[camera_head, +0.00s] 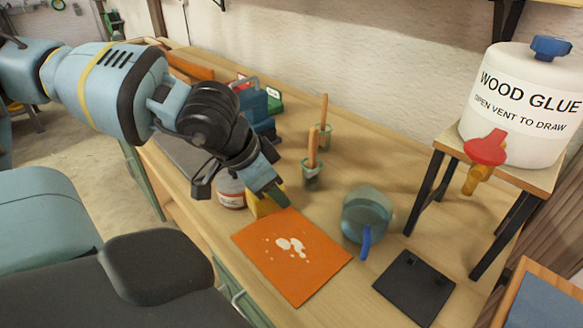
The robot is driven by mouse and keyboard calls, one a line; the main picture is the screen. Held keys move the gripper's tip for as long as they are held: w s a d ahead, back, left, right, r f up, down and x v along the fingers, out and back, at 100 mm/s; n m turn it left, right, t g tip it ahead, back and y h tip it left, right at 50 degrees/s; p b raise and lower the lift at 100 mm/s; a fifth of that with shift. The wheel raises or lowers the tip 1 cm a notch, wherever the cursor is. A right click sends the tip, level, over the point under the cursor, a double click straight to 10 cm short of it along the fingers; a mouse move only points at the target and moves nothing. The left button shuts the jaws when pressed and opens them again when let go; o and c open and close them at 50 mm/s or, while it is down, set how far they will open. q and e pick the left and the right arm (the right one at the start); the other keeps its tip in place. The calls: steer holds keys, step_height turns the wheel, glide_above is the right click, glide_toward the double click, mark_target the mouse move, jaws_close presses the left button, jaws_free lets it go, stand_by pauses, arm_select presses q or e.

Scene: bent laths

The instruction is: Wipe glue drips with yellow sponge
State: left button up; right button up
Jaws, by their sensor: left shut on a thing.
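The yellow sponge (264,206) shows in the head view beneath my left gripper (266,190), at the far left edge of the orange mat. My left gripper is shut on the sponge, and its fingers hide much of it. White glue drips (290,246) lie on the orange mat (304,283), a larger blot with small spots around it. The sponge is up and left of the drips, apart from them. I cannot tell whether the sponge touches the bench. My right gripper is not in view.
A clear jug with a blue handle (366,215) stands right of the mat, near a black plate (413,287). Pots with wooden-handled brushes (312,170) stand behind. A wood glue keg (520,105) sits on a stand at right. A labelled jar (231,190) is beside my gripper.

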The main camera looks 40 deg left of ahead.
arm_select(q)
steer(key=shift+w, duration=0.25)
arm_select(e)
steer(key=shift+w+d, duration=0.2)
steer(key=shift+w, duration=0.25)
arm_select(q)
steer(key=shift+s+f, duration=0.1)
steer(key=shift+f, duration=0.05)
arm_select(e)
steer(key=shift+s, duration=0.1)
arm_select(q)
steer(key=shift+f+b, duration=0.4)
steer(key=shift+f, duration=0.2)
step_height(320, 180, down, 3)
steer(key=shift+r+b, duration=0.2)
steer(key=shift+b, duration=0.5)
steer(key=shift+f+b, duration=0.4)
steer(key=shift+f, duration=0.55)
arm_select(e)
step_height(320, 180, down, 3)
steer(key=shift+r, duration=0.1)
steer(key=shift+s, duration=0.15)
